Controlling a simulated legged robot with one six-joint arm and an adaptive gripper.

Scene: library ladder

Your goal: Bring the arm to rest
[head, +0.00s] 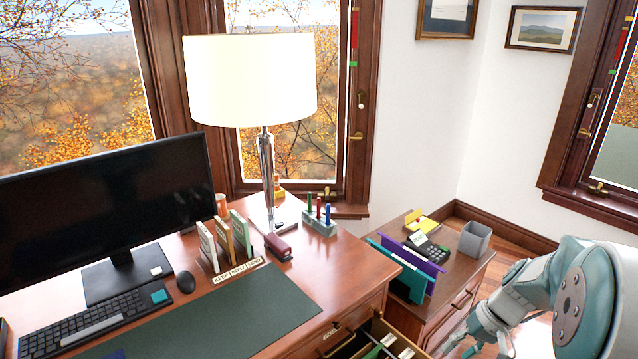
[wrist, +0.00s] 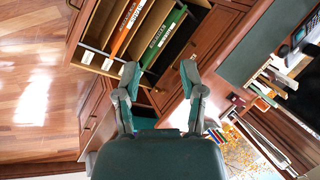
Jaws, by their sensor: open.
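My gripper (wrist: 160,90) shows in the wrist view with its two dark green fingers spread wide apart and nothing between them. Beyond the fingers is an open desk drawer (wrist: 81,44) holding hanging files, among them an orange file (wrist: 127,28) and a green file (wrist: 163,38). The fingers are apart from the files as far as the view shows. In the head view my pale teal arm is at the lower right, beside the small cabinet; the gripper's fingers are not clear there. The open drawer (head: 408,343) also shows at the bottom edge of the head view.
The desk (head: 325,258) carries a monitor (head: 100,205), keyboard (head: 95,325), lamp (head: 250,80), file sorter (head: 230,250) and pen holder (head: 320,227). A low cabinet (head: 458,270) at right holds a phone (head: 428,246), purple and teal folders (head: 408,268) and a grey bin (head: 475,238). Wooden floor (wrist: 35,75) is clear at left in the wrist view.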

